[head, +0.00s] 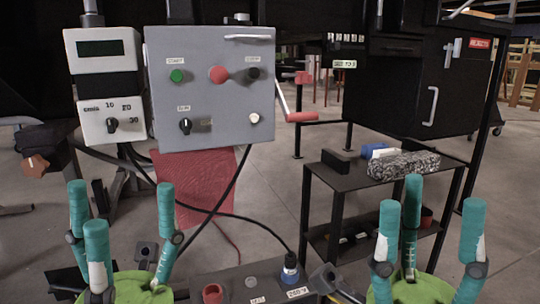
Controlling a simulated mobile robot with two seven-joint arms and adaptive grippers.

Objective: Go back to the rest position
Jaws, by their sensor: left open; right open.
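My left gripper (120,205) is at the lower left of the head view. Its teal fingers point up and stand apart, with nothing between them. My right gripper (430,205) is at the lower right, also fingers up, spread and empty. It stands in front of the small black shelf, and its fingers overlap the shelf in the picture. The palms of both grippers are green and partly cut off by the lower edge. The arms behind them are mostly out of view.
A grey control box (212,130) with buttons and a white display unit (103,50) stand ahead. A red crank handle (302,116) juts out at their right. A black shelf (330,178) holds a speckled block (404,165). A dark panel (240,285) with a plugged cable lies between my grippers.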

